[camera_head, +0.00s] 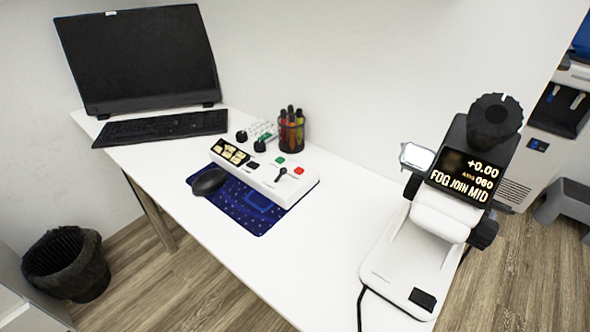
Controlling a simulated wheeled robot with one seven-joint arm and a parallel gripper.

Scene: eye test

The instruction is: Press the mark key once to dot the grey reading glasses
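A white tabletop optical instrument (405,260) stands at the right end of the desk. Its small dark screen (460,183) reads "+0.00", "Axis 060" and "FOG JOIN MID". A black rectangular pad or key (422,299) is on its base. A white control box (272,174) has a green button (280,160), a red button (298,170), a small lever and a lit display. No key is readable as the mark key. Behind the box is a small clear-and-white item with black knobs (264,130); I cannot tell whether it is glasses. No grey reading glasses are clearly recognisable. My gripper is out of view.
A monitor (137,58) and keyboard (160,127) are at the desk's left end. A pen cup (291,135) stands behind the box. The desk's (300,270) front middle is clear. A bin (68,265) is on the floor.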

